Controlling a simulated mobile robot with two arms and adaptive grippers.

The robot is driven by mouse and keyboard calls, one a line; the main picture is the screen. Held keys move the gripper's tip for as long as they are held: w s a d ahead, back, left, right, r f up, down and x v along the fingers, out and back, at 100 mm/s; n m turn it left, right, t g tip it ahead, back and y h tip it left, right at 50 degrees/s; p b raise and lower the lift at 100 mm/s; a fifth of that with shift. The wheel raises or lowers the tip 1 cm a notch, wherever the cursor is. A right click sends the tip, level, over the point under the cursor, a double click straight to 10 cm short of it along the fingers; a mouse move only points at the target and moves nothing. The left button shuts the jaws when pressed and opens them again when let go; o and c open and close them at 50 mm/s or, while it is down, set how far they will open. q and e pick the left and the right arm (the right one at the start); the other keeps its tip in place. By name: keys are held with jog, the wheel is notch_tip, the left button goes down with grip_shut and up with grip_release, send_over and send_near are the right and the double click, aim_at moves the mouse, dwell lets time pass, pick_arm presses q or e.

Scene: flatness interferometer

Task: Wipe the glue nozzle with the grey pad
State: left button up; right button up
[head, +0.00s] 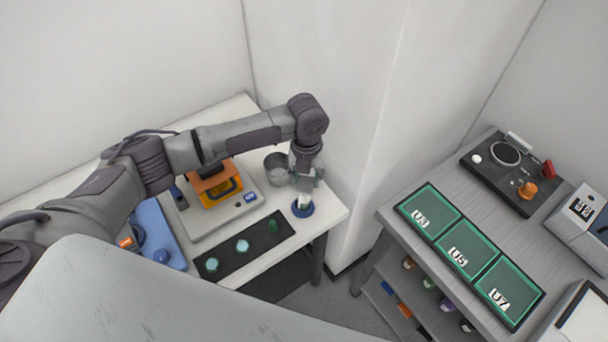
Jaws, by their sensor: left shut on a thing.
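My left gripper (305,179) reaches down over the right end of the white table. It is shut on a small white thing (303,201) with a bit of green, which sits at or just above a round blue base (303,210). The fingers partly hide this thing; I cannot tell whether it is the glue bottle, and no nozzle can be made out. I cannot pick out the grey pad with certainty. My right gripper is not in view.
A grey metal cup (277,168) stands just left of the gripper. A black strip (259,247) with round pale and green pieces lies in front. An orange device (215,187) stands on a light base. Right, a grey bench (412,241) bears green trays (466,248) and a black control panel (511,171).

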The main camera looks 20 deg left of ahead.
pick_arm(q)
jog(key=shift+a, duration=0.15)
jog(key=shift+a, duration=0.55)
jog(key=shift+d, duration=0.1)
jog(key=shift+d, duration=0.6)
jog(key=shift+a, duration=0.2)
jog(key=shift+a, duration=0.5)
jog(key=shift+d, duration=0.1)
